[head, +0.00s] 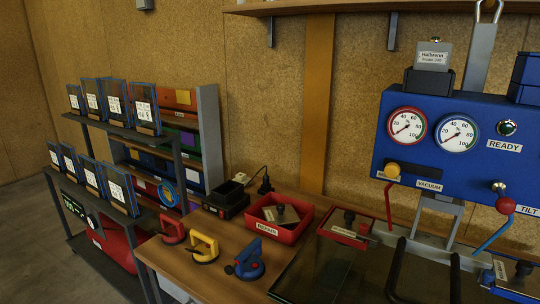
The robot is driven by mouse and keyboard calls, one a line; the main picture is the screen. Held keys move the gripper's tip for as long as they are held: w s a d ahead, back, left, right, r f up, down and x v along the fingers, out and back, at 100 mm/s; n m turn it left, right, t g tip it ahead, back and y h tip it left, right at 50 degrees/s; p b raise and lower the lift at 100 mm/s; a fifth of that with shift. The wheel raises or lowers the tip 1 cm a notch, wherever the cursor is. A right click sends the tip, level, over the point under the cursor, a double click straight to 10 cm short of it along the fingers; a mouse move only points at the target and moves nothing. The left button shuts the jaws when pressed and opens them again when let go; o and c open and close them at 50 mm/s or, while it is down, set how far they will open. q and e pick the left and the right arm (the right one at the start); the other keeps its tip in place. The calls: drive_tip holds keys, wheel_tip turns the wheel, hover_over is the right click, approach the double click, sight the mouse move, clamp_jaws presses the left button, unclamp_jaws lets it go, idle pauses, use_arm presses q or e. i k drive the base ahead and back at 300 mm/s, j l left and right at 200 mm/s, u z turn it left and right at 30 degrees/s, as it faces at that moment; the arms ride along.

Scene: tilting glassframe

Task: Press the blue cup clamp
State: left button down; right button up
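The blue cup clamp (250,262) stands on the wooden bench (213,272), near its front edge and left of the dark glass plate. Neither of my grippers shows in the head view.
A red tray (288,236) labelled REPAIR lies behind the blue clamp. A glass plate (335,270) with black handles (397,270) is to its right. A blue gauge panel (455,160) stands at the right. A shelf rack (110,135) stands at the left.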

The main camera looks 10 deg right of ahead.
sight(484, 277)
drive_tip(key=z, duration=1.6)
